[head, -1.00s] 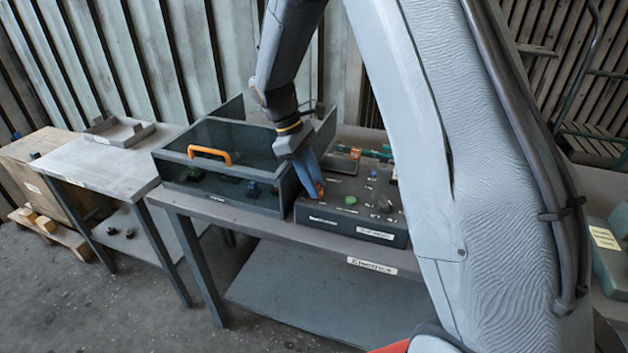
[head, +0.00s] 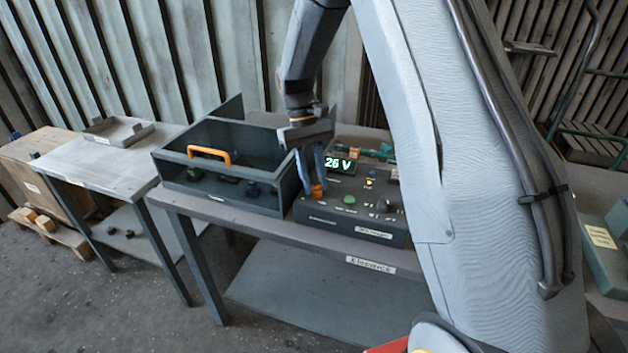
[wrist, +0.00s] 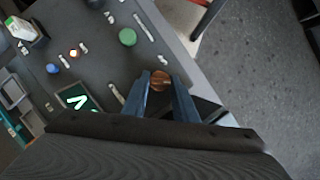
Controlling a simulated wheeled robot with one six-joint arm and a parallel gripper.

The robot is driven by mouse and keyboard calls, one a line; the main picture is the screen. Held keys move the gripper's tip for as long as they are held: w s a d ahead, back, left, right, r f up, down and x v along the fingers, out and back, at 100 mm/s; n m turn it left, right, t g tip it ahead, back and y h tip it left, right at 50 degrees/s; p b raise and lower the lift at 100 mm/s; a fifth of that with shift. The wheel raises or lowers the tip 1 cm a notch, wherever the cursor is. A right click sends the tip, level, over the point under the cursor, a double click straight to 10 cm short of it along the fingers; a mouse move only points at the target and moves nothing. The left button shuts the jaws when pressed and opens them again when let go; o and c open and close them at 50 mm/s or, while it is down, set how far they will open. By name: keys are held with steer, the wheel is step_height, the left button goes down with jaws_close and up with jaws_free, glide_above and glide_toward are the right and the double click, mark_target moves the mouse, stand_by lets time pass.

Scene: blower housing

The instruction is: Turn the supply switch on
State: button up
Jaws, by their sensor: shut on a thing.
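The dark control box (head: 330,217) stands on the workbench; in the wrist view its panel (wrist: 105,60) fills the upper left. The supply switch, an orange-brown knob (head: 318,191), is at the panel's left end and shows in the wrist view (wrist: 160,76). My gripper (head: 310,186) reaches down over it, its blue fingers (wrist: 160,85) shut on the knob from both sides. The fingers hide part of the knob, and its pointer direction cannot be read. The display (head: 341,165) is lit and reads about 26 V. A small orange lamp (head: 370,182) glows.
A green button (head: 349,199) and a blue button (head: 373,173) sit right of the knob. A metal table (head: 110,165) is farther left.

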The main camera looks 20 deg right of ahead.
steer(key=shift+m, duration=0.3)
steer(key=o, duration=1)
steer(key=shift+o, duration=0.2)
steer(key=b+v, duration=0.2)
steer(key=v, duration=0.4)
steer(key=shift+w+d+r, duration=0.1)
steer(key=shift+w+r, duration=0.05)
steer(key=shift+w+r+b, duration=0.2)
steer(key=shift+r+b, duration=0.1)
steer(key=shift+r, duration=0.4)
steer(key=shift+s, duration=0.15)
steer(key=s+f+t, duration=0.3)
steer(key=s, duration=0.7)
steer(key=s+f+m+t, duration=0.1)
steer(key=s+f+t, duration=0.2)
steer(key=s, duration=0.7)
steer(key=shift+s+d+f+m+y+b, duration=0.15)
steer(key=shift+s+f+m+y+b, duration=0.2)
steer(key=shift+f, duration=0.35)
